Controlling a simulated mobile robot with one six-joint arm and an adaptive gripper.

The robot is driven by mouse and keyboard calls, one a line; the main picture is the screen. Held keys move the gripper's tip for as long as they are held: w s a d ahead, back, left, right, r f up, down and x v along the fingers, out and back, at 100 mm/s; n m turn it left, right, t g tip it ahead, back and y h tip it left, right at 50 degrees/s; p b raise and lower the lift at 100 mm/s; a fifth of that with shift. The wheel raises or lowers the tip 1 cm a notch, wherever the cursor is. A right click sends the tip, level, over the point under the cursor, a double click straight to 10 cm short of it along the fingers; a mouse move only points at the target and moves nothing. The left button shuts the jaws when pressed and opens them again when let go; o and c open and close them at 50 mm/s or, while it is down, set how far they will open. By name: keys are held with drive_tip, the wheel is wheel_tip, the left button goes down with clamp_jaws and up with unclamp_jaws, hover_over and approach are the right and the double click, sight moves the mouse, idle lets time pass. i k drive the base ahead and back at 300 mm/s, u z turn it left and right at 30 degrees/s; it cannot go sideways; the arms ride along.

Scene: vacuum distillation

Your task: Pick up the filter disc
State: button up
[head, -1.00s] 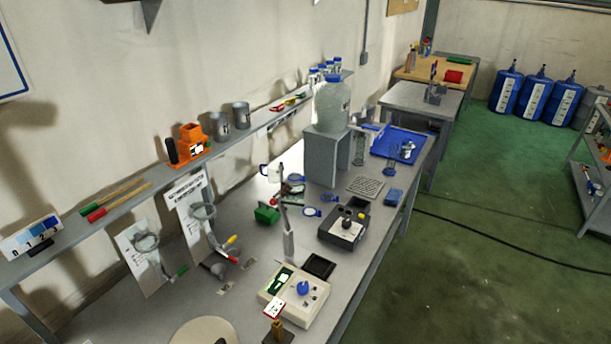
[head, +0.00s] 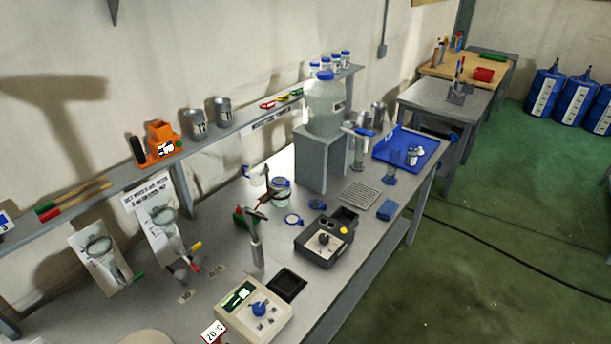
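I cannot tell for certain which thing is the filter disc. My gripper is not in view.
A carboy (head: 325,105) stands on a grey stand (head: 318,160). A black-and-grey device (head: 326,238), a beige control box (head: 252,309), a perforated plate (head: 360,195) and a blue tray (head: 405,148) occupy the bench. Green floor (head: 450,270) is clear on the right.

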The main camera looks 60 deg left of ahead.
sight(277, 181)
drive_tip(key=u, duration=0.05)
drive_tip(key=i, duration=2.55)
drive_tip(key=u, duration=2.9)
